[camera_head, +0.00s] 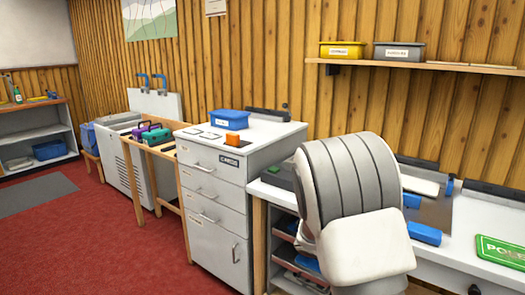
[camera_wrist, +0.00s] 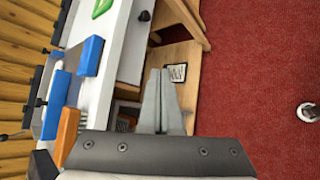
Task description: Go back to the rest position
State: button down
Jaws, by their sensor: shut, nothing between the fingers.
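My gripper (camera_wrist: 163,75) shows in the wrist view with its two grey fingers together and nothing between them. It hangs in front of the white bench, over the area of a wooden shelf and the red floor, touching nothing that I can see. In the head view my folded white and grey arm covers part of the right bench, and the gripper itself is hidden there.
The white bench (camera_head: 462,240) at right holds blue items and a green sign (camera_head: 502,252). A wall shelf (camera_head: 440,68) carries two bins. Red carpet (camera_head: 95,240) is clear at left.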

jog(key=s+a+r+m+t+y, duration=0.2)
jog(key=s+a+r+m+y, duration=0.2)
jog(key=s+a+r+y, duration=0.5)
jog(key=s+a+r+m+t+y, duration=0.2)
jog(key=s+a+r+m+t, duration=0.3)
jog(key=s, duration=0.8)
notch_tip(320, 180, up, 20)
jog(key=a+g+p, duration=0.1)
jog(key=g+p, duration=0.1)
jog(key=p, duration=1.7)
jog(key=shift+s+n, duration=0.2)
jog(key=shift+n, duration=0.1)
